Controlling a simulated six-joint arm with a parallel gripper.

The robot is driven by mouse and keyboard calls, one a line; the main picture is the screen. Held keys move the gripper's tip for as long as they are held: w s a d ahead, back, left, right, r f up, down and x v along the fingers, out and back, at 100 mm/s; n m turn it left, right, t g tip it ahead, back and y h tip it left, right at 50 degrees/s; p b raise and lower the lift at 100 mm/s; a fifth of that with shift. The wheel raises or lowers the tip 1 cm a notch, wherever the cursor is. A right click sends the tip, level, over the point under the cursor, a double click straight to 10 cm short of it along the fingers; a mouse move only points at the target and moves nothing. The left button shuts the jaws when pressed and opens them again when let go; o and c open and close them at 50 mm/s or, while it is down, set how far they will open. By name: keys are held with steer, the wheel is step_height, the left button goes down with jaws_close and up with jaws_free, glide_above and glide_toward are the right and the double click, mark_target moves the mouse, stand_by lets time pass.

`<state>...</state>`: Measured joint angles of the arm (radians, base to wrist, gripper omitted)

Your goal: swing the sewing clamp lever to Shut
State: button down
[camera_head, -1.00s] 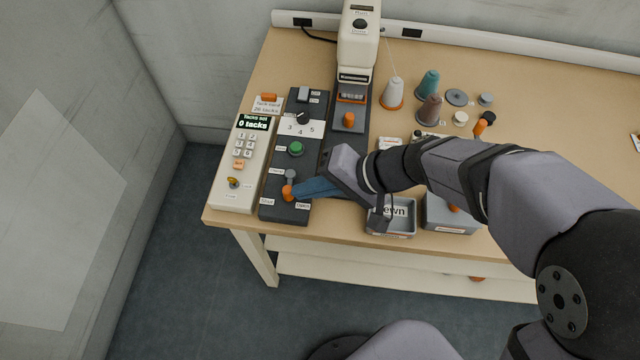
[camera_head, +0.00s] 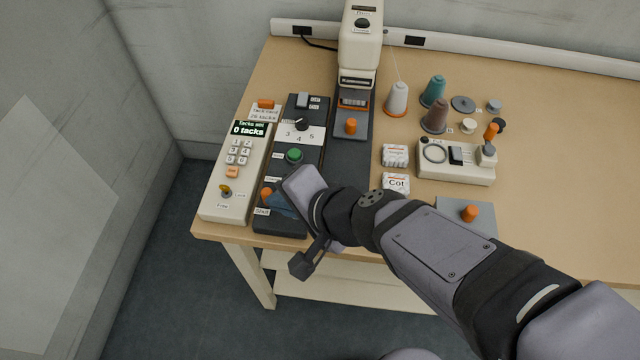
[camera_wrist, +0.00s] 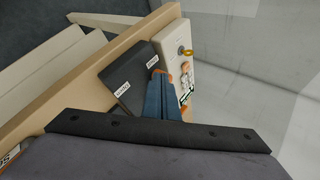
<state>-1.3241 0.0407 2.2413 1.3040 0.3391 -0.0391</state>
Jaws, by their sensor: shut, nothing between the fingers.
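The sewing clamp lever shows as an orange knob (camera_head: 266,194) at the left front of the dark control panel (camera_head: 310,157). The knob stands just above the Shut label (camera_head: 262,211). My gripper (camera_head: 275,199) has blue fingers, shut and empty, with their tips right beside the knob on its right. I cannot tell whether they touch it. My wrist hides the lever's pivot and the right side of the panel's front end. In the wrist view, the shut fingers (camera_wrist: 160,84) reach over the panel end near the Shut label (camera_wrist: 152,62), and the Open label (camera_wrist: 122,88) lies to the left.
A green button (camera_head: 294,156) and a dial (camera_head: 303,124) lie behind the lever.

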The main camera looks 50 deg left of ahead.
steer(key=shift+w+a, duration=0.1)
steer(key=shift+w, duration=0.1)
stand_by(0.5)
steer(key=shift+w+a, duration=0.15)
steer(key=shift+w, duration=0.45)
steer(key=shift+d+b, duration=0.3)
steer(key=shift+d, duration=0.15)
steer(key=d+b, duration=0.1)
steer(key=d, duration=0.2)
steer(key=shift+w+d, duration=0.2)
steer(key=s+p+v, duration=0.1)
steer(key=p+v, duration=0.5)
steer(key=v, duration=0.3)
steer(key=shift+w+d+r, duration=0.15)
steer(key=shift+d+r, duration=0.1)
steer(key=shift+r, duration=0.15)
